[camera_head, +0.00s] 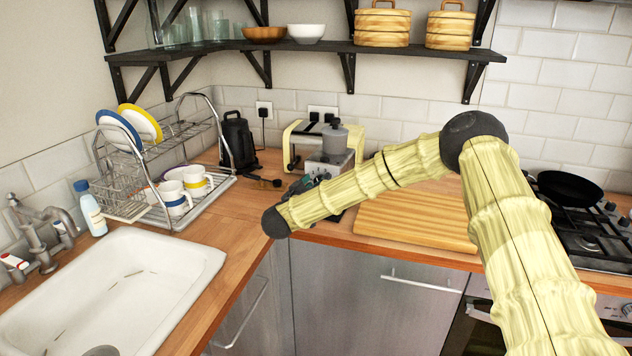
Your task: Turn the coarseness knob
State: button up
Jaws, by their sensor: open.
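A coffee grinder or espresso machine (333,150) with a grey lid and a silver front stands on the counter in the corner, beside a cream toaster-like appliance (302,136). The coarseness knob cannot be made out clearly. My arm passes in front of the machine's lower part and hides some of it. My gripper (302,186) shows only as small dark parts behind my forearm, close to the machine's lower front. It is open, and no object shows in it. Whether it touches the machine cannot be told.
A black kettle-like appliance (238,142) and a dark-handled tool (264,182) are left of the machine. A dish rack (180,220) with plates and mugs stands further left, behind the white sink (200,262). A wooden board (415,222) lies to the right, before the hob with a pan (568,188).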

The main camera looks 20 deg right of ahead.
jog(key=shift+w+d, duration=0.2)
jog(key=shift+c, duration=0.5)
jog(key=c, duration=0.9)
jog(key=shift+c, duration=0.2)
jog(key=shift+a+m, duration=0.1)
jog(key=shift+m, duration=0.2)
jog(key=shift+m+b, duration=2.9)
jog(key=shift+m, duration=0.6)
jog(key=shift+r, duration=0.1)
